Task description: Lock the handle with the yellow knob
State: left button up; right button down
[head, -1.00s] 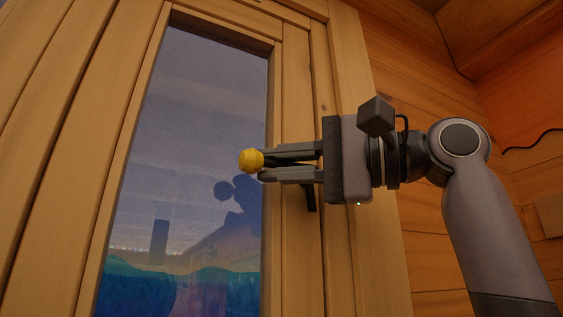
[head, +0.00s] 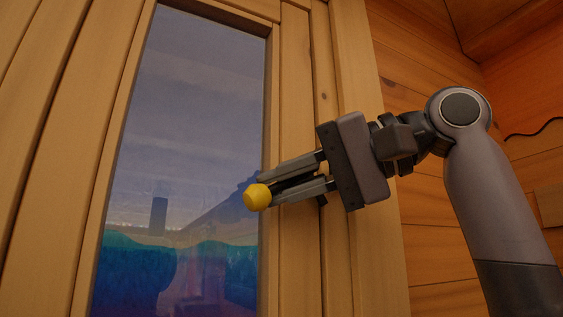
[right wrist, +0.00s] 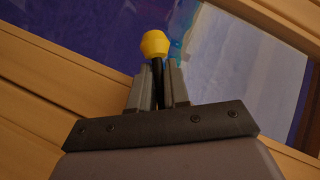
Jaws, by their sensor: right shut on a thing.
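The yellow knob (head: 257,197) is at the end of a dark handle, in front of the lower glass at the frame's right side in the head view. It also shows in the right wrist view (right wrist: 155,45), just beyond my fingertips, with the dark handle (right wrist: 158,82) running between the fingers. My right gripper (head: 302,180) is shut on the handle just behind the knob, and its fingers slope down to the left. The handle's mount is mostly hidden behind the gripper. My left gripper is not in view.
The handle belongs to a wooden-framed window (head: 185,120) with a tall glass pane. Log walls (head: 432,220) lie to the right behind my right arm. Open room lies in front of the glass.

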jog(key=shift+w+d+f+n+h, duration=0.1)
jog(key=shift+d+f+n+h, duration=0.1)
jog(key=shift+f+n+h, duration=0.25)
jog(key=shift+r, duration=0.1)
